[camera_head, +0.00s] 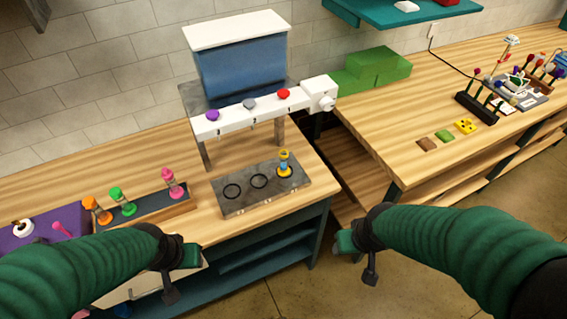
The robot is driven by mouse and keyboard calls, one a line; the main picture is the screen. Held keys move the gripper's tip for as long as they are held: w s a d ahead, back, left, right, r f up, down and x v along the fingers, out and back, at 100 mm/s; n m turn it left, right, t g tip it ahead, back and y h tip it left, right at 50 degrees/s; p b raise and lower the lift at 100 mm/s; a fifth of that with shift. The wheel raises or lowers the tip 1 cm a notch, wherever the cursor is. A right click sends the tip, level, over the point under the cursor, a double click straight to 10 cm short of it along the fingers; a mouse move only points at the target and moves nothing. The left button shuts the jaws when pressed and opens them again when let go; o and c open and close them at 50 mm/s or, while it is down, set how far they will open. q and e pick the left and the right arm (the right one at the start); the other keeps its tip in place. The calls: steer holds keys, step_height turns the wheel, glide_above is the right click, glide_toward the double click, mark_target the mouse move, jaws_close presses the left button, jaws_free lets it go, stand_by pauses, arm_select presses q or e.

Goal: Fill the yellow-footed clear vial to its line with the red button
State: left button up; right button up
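The yellow-footed clear vial (285,165) stands upright at the right spot of the grey slab (236,204), below the dispenser's right end. Its fill line and any liquid are too small to make out. The red button (283,93) is on top of the white dispenser bar (265,105), the rightmost of three buttons. My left gripper (180,273) is in front of the bench, near the wooden rack. My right gripper (357,257) is over the floor gap, right of and nearer than the vial. Both are apart from the vial and button; their finger openings are unclear.
Purple (212,115) and grey (249,104) buttons sit left of the red one. A rack (150,217) holds orange, green and pink vials. A blue tank (243,70) stands behind the bar. Another wooden table (400,130) is at right, with green blocks (376,66) at its back.

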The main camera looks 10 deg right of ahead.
jaws_close()
stand_by(1.5)
